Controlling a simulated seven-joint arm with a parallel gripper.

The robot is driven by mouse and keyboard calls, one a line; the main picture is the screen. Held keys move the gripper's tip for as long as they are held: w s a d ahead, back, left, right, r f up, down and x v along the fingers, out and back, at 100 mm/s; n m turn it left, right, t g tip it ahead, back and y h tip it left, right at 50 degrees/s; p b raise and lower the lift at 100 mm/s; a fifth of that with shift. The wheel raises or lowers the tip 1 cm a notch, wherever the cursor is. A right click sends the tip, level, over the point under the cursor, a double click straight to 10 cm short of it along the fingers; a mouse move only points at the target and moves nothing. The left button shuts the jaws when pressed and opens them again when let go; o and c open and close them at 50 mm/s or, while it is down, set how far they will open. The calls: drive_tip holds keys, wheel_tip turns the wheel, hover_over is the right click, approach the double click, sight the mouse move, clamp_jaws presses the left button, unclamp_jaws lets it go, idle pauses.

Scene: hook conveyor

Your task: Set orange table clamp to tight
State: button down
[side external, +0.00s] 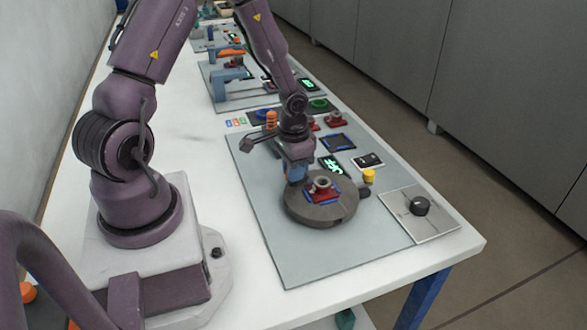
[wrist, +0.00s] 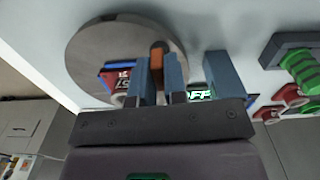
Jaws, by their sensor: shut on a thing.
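My gripper (wrist: 158,72) has blue fingers, and they are closed around a small orange-brown piece (wrist: 157,49), which looks like the orange table clamp, at the round grey table (wrist: 100,50). In the side external view my gripper (side external: 297,176) reaches down at the back left edge of this round table (side external: 320,213). The clamp is hidden behind the fingers there. Whether it is set to tight or loose cannot be told.
A red part with a grey ring (side external: 323,187) sits on the round table beside my fingers. A green-lit display (side external: 333,164) reads OFF in the wrist view. The grey board's front is clear.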

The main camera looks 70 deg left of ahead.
drive_tip(key=m, duration=0.5)
drive_tip(key=shift+m, duration=2.5)
drive_tip(key=c, duration=1.2)
unclamp_jaws()
drive_tip(key=shift+o, duration=0.2)
wheel_tip(320, 180, up, 13)
